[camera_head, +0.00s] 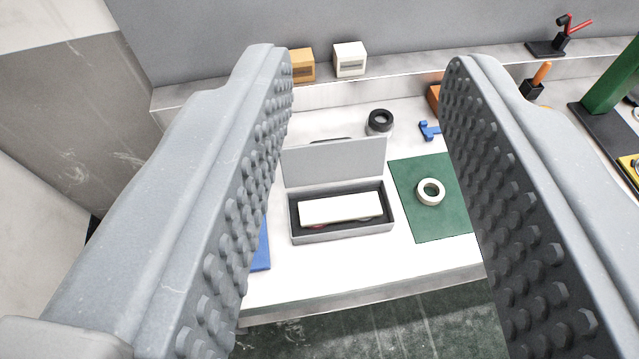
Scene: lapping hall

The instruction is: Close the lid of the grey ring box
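The grey ring box (342,235) stands on the white bench, in the middle of the view between my fingers. Its lid (335,162) is open and stands up at the back edge. Inside the dark interior lies a white block (341,209), with a bit of red showing under its front edge. My gripper (362,65) is wide open and empty. Its two grey studded fingers reach forward on either side of the view, nearer to the camera than the box, and do not appear to touch it.
A green mat (411,217) with a white ring (430,191) lies right of the box. A black ring-shaped object (380,122) and a blue part (429,131) are behind. A blue item (262,249) is partly hidden by the left finger. Orange (302,66) and white (350,59) blocks stand on the back ledge.

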